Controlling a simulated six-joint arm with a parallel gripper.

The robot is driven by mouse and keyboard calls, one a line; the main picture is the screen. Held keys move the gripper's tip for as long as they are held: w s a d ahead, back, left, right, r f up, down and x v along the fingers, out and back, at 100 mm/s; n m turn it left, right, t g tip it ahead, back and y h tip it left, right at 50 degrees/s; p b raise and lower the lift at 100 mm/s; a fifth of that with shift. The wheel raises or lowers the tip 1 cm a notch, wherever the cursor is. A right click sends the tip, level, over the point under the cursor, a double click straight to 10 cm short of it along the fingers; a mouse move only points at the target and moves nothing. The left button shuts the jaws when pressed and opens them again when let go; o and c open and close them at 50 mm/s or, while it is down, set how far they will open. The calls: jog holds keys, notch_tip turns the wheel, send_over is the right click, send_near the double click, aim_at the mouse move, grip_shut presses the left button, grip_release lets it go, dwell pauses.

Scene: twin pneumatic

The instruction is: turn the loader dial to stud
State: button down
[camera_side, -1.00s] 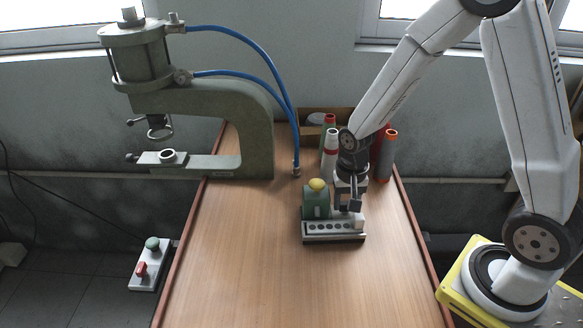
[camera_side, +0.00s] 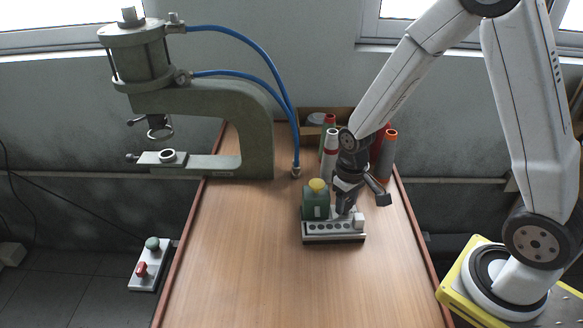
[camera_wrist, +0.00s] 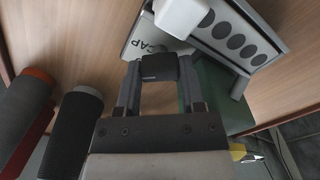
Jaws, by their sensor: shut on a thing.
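The loader (camera_side: 322,238) stands on the table as a green body with a yellow top and a pale front strip with a row of dark holes. My gripper (camera_side: 345,208) points down at the loader beside the green body. In the wrist view, its fingers are closed on the dark dial (camera_wrist: 158,67), one on each side. The dial's pointer and the stud mark cannot be made out.
Grey and red tubes (camera_side: 387,158) stand behind my gripper, close to it, and a brown box (camera_side: 312,125) is at the back. A green press (camera_side: 250,130) with blue hoses is at the left. The table's front (camera_side: 290,290) is clear.

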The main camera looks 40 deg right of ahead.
aim_at(347, 203)
jog(key=n, duration=0.5)
jog(key=shift+n, duration=0.3)
jog(key=n, duration=0.4)
jog(key=shift+s+n, duration=0.1)
jog(key=shift+n, duration=0.3)
jog(key=shift+c, duration=2.4)
grip_release()
jog(key=shift+r, duration=0.15)
jog(key=shift+r, duration=3.75)
